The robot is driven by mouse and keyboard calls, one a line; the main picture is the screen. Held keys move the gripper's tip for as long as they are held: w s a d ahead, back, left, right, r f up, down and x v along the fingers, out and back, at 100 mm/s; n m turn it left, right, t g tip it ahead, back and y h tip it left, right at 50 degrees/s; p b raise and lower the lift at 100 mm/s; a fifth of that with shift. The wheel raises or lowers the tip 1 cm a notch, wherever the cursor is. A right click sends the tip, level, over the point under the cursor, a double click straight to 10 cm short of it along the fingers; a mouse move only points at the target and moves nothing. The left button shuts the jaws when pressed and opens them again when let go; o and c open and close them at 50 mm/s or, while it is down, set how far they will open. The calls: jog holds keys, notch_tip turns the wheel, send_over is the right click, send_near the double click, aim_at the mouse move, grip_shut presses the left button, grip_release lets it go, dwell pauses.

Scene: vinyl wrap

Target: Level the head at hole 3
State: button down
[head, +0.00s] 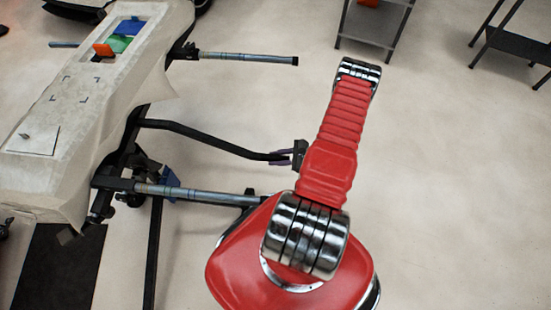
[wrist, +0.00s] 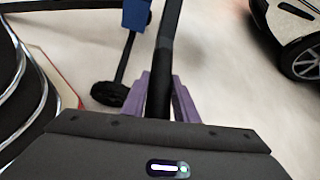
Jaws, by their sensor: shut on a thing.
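My gripper (head: 283,157) is at the right end of a curved black bar (head: 205,137) in the head view. In the wrist view its two purple fingers (wrist: 159,92) are shut on the black bar (wrist: 169,45), one on each side. The bar runs left to a long stand draped in pale wrap (head: 60,110). The stand's pale top runs from lower left to upper right; I cannot tell whether it is level. No hole number is readable, and I cannot tell which part is the head.
A tray opening (head: 118,37) in the stand holds blue, green and orange pieces. Two steel bars, upper (head: 245,57) and lower (head: 195,194), stick out to the right. Metal racks (head: 375,28) stand at the back. Floor right of my arm is clear. The wrist view shows a vehicle wheel (wrist: 302,60).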

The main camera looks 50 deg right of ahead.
jog(key=shift+w+r, duration=0.1)
jog(key=c, duration=1.4)
grip_release()
jog(key=v, duration=1.3)
jog(key=shift+s+d, duration=0.2)
jog(key=shift+s, duration=0.15)
